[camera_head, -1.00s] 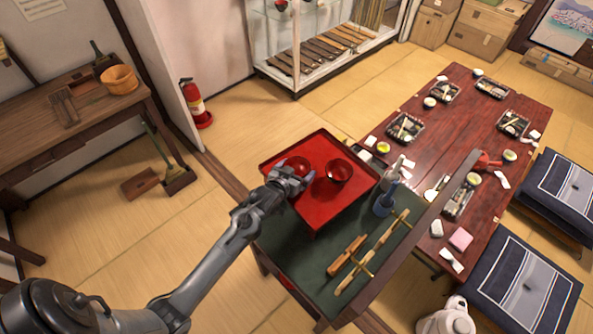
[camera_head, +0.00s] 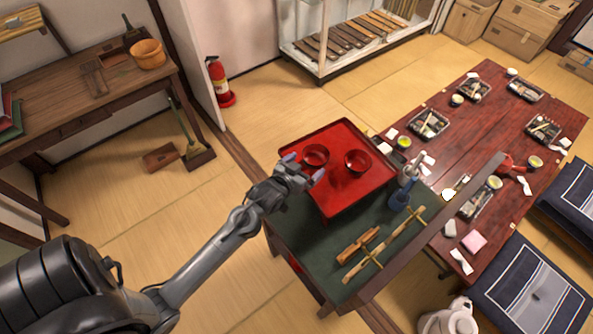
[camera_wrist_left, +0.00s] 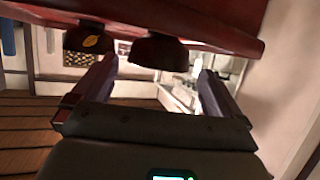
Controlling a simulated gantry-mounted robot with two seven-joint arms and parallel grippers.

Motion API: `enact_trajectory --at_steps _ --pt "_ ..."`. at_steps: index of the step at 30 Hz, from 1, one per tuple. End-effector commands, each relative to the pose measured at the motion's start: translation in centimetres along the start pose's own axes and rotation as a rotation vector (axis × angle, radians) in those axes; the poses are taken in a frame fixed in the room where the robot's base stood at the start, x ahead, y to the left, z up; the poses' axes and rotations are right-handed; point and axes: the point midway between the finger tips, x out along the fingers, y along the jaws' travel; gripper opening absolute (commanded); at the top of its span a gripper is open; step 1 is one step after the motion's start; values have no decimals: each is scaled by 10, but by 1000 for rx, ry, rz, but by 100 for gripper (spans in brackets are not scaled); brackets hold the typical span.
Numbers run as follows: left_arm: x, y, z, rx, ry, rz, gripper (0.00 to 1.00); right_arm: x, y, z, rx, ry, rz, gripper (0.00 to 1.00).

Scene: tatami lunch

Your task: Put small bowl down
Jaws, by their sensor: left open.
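Two small red bowls rest upright on the red square tray (camera_head: 345,195), side by side: the left bowl (camera_head: 315,154) and the right bowl (camera_head: 358,161). My left gripper (camera_head: 303,170) is open and empty at the tray's left edge, just short of the left bowl. In the left wrist view, which looks upside down, both fingers stand wide apart with nothing between them. Two dark bowls show beyond them, one with a gold mark (camera_wrist_left: 93,41) and one plain (camera_wrist_left: 158,50), against the red tray (camera_wrist_left: 215,35). My right gripper is not in view.
The tray sits on a green-topped stand (camera_head: 313,245) with a blue holder (camera_head: 399,196) and wooden pieces (camera_head: 362,244). A long red-brown table (camera_head: 480,130) with several set trays stands to the right. Tatami floor is open at left.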

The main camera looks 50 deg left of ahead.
Motion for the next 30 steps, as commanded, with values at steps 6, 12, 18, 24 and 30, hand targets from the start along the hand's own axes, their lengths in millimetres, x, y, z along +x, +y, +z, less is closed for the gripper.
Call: enact_trajectory --at_steps 6,12,18,24,30 --pt "-34 0 0 1 -2 0 100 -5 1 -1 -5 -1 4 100" --pt "-54 6 6 11 -39 11 100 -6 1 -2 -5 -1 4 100" --pt "-98 40 42 82 -275 74 100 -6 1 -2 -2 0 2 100" --pt "-172 73 84 191 -587 158 100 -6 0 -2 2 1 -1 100" --pt "-230 86 105 274 -793 216 100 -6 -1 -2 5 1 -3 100"
